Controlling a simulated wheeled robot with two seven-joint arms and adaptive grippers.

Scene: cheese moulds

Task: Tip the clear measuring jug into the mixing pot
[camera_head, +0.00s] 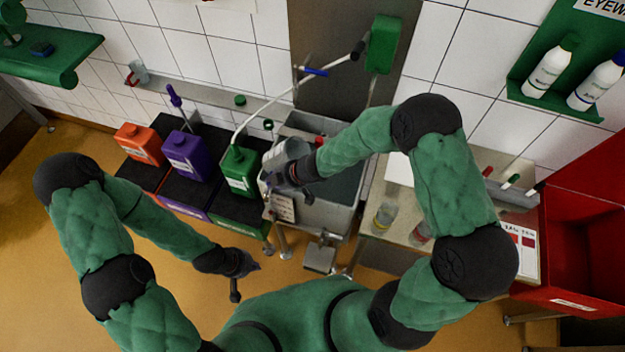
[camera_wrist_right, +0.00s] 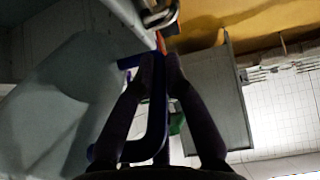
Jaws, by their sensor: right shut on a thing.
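The grey, see-through measuring jug (camera_head: 284,153) is held over the left edge of the steel sink (camera_head: 338,222), beside the green canister. It looks tilted, and I cannot see its contents. My right gripper (camera_head: 280,180) is shut on the jug's handle. In the right wrist view, the fingers (camera_wrist_right: 160,62) close on the blue handle (camera_wrist_right: 156,130), with the jug's grey body (camera_wrist_right: 60,110) filling the left side. My left gripper (camera_head: 246,277) hangs empty over the floor with its fingers spread. I cannot make out a mixing pot for certain.
Orange (camera_head: 140,143), purple (camera_head: 188,155) and green (camera_head: 239,170) canisters stand in a row left of the sink. Small bottles (camera_head: 384,216) stand on the right counter. A red bin (camera_head: 585,240) is far right.

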